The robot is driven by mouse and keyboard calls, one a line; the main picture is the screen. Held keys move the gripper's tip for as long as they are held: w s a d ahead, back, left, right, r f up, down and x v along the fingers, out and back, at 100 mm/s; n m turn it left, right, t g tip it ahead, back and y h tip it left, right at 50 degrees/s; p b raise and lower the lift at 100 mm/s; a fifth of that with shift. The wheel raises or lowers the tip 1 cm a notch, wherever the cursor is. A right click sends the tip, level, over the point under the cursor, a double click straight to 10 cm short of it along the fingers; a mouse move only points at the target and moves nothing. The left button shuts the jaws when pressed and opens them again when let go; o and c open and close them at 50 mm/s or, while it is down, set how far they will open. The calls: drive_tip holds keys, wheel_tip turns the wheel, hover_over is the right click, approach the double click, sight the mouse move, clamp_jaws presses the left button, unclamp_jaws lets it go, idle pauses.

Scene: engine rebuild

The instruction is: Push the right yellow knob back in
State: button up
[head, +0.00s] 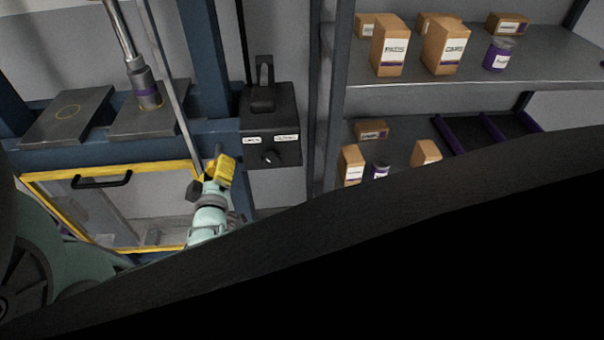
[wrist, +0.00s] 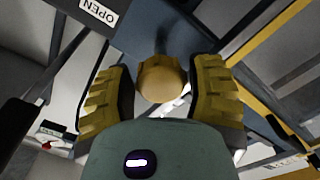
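A round, dull-yellow knob (wrist: 162,78) shows in the wrist view, on a dark blue post. It sits between the two yellow ridged fingers of my gripper (wrist: 162,68). The fingers are spread apart, one on each side of the knob, with little room between. Whether either finger touches it, I cannot tell. In the head view my gripper (head: 220,168) is at the upper right corner of a yellow-framed clear panel (head: 110,215), beside the blue post. The knob is hidden there behind my gripper. No second knob can be made out.
A dark control box (head: 270,130) with a lever and a small switch is just right of my gripper. A shelf (head: 460,72) with boxes and a jar stands farther right. A black slanted surface (head: 420,260) blocks the lower right of the head view.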

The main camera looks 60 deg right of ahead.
sight(219, 146)
clamp_jaws()
drive_tip(key=shift+w+d+f+b, duration=0.35)
drive_tip(key=shift+w+d+b, duration=0.05)
drive_tip(key=shift+b, duration=0.85)
drive_tip(key=b+x, duration=0.2)
drive_tip(key=b, duration=0.1)
drive_tip(key=shift+w, duration=0.1)
drive_tip(key=b+x, duration=0.2)
drive_tip(key=shift+w+d+r+b, duration=0.1)
drive_tip(key=shift+d+r+b, duration=0.05)
drive_tip(key=shift+r+b, duration=0.15)
